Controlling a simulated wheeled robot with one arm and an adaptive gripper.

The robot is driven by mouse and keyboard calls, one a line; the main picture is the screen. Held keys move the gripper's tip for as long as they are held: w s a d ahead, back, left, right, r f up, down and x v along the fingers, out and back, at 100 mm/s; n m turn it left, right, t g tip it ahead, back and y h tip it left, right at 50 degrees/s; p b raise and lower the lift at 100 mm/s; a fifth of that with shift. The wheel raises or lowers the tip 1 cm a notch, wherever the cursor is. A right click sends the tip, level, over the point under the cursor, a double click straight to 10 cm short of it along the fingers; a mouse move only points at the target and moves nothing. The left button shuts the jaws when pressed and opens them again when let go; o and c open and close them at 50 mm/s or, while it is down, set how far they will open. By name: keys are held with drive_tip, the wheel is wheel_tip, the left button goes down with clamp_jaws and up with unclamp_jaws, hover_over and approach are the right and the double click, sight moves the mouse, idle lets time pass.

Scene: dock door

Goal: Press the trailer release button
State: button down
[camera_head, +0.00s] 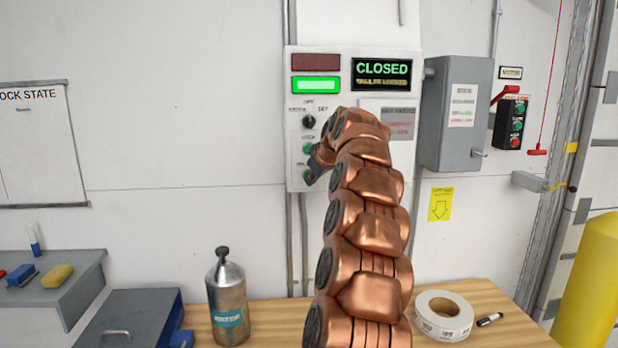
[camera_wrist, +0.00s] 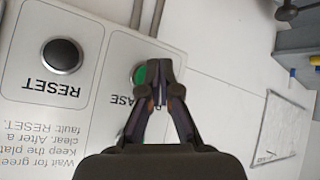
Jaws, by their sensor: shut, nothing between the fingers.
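The control box (camera_head: 296,95) hangs on the wall with a lit green lamp, a "CLOSED" display and a black selector knob (camera_head: 308,121). Below the knob are a green lock button (camera_head: 307,148) and a lower green button (camera_head: 306,175), its label partly hidden. In the wrist view a green button (camera_wrist: 138,74), with a label ending in "ASE", lies partly behind the fingertips. My gripper (camera_wrist: 160,82) is shut and empty, its tips over this button's edge. I cannot tell whether they touch it. In the head view my gripper (camera_head: 313,164) is at the box's lower left, partly hidden by my arm.
A black RESET button (camera_wrist: 62,55) sits beside the green one. A grey switch box (camera_head: 456,115) and a motor button station (camera_head: 511,124) are to the right. A bench (camera_head: 275,318) below holds a metal bottle (camera_head: 228,300) and a tape roll (camera_head: 443,316).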

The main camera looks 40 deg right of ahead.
drive_tip(key=shift+w+d, duration=0.25)
drive_tip(key=shift+w, duration=0.05)
drive_tip(key=shift+w+d+p, duration=0.2)
drive_tip(key=shift+w+p, duration=0.15)
drive_tip(key=shift+p, duration=0.1)
idle(0.8)
drive_tip(key=shift+s+a, duration=0.1)
drive_tip(key=shift+s, duration=0.05)
drive_tip(key=shift+s+a+b, duration=0.4)
drive_tip(key=shift+s+b, duration=0.15)
drive_tip(key=shift+b, duration=0.25)
drive_tip(key=s+a+b, duration=0.1)
drive_tip(key=s+b, duration=0.1)
drive_tip(key=s+a+b, duration=0.2)
idle(0.6)
